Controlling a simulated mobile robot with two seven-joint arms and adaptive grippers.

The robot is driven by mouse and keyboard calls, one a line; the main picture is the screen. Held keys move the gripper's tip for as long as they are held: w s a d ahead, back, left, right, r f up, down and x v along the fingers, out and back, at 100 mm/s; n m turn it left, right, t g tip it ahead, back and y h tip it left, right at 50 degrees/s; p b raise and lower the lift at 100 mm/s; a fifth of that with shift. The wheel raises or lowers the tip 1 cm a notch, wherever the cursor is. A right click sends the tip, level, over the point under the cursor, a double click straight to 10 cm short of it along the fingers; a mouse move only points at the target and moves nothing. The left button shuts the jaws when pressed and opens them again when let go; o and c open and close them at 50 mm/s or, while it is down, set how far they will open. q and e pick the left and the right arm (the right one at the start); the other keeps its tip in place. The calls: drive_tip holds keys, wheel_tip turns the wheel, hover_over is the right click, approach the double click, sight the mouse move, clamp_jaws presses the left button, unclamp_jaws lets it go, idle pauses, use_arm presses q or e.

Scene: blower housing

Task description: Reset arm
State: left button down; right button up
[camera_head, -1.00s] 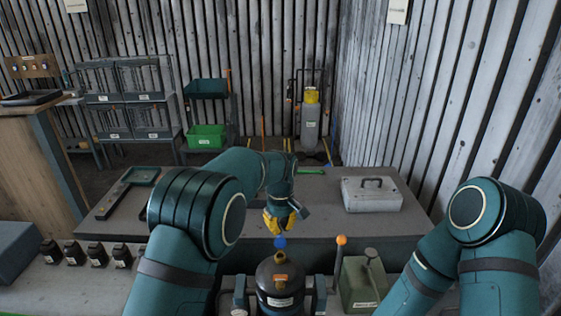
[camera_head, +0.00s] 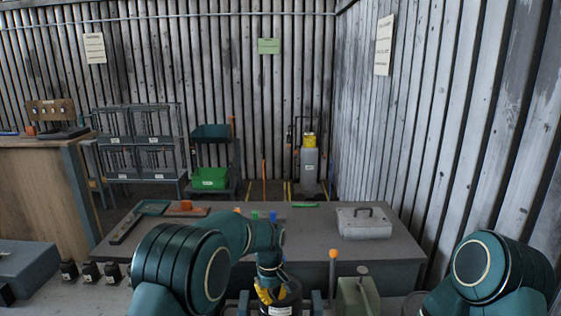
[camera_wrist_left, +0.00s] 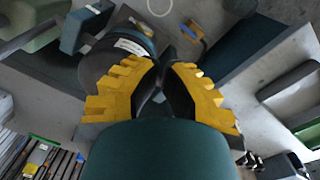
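My left gripper (camera_head: 270,294), with yellow fingers, points down in front of a dark rounded housing (camera_head: 281,311) with a white label at the bottom of the head view. In the left wrist view its fingers (camera_wrist_left: 161,66) converge, with their tips together or nearly so, and no object shows between them. A dark round body with a white label (camera_wrist_left: 130,47) lies beyond the left finger; I cannot tell whether they touch. My right arm (camera_head: 490,270) shows at the lower right of the head view, its gripper out of frame.
A grey bench (camera_head: 320,247) stands ahead, with a grey case (camera_head: 363,226) at its right. An orange-topped lever (camera_head: 333,255) and a green block (camera_head: 357,297) stand right of the housing. Several dark small parts (camera_head: 90,271) sit at left. Shelves (camera_head: 140,150) stand behind.

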use_arm(q)
drive_tip(key=s+a+f+m+h+b, duration=0.1)
drive_tip(key=s+a+f+b, duration=0.2)
drive_tip(key=f, duration=0.5)
drive_tip(key=s+a+f+h+b, duration=0.1)
drive_tip(key=s+a+f, duration=0.25)
drive_tip(key=f, duration=0.55)
drive_tip(key=s+a+f+m+t+b, duration=0.1)
drive_tip(key=s+f+b, duration=0.2)
drive_tip(key=s, duration=0.7)
drive_tip(key=s+f+m+t+h+b, duration=0.1)
drive_tip(key=s+f+b, duration=0.1)
drive_tip(key=s+f, duration=0.5)
drive_tip(key=s, duration=0.3)
drive_tip(key=shift+a+f+m+b, duration=0.2)
drive_tip(key=shift+a+m+b, duration=0.1)
drive_tip(key=shift+a+b, duration=0.1)
use_arm(e)
wheel_tip(320, 180, down, 11)
drive_tip(key=shift+w+a, duration=0.15)
drive_tip(key=shift+w, duration=0.05)
use_arm(q)
drive_tip(key=shift+w+d, duration=0.1)
drive_tip(key=shift+d, duration=0.05)
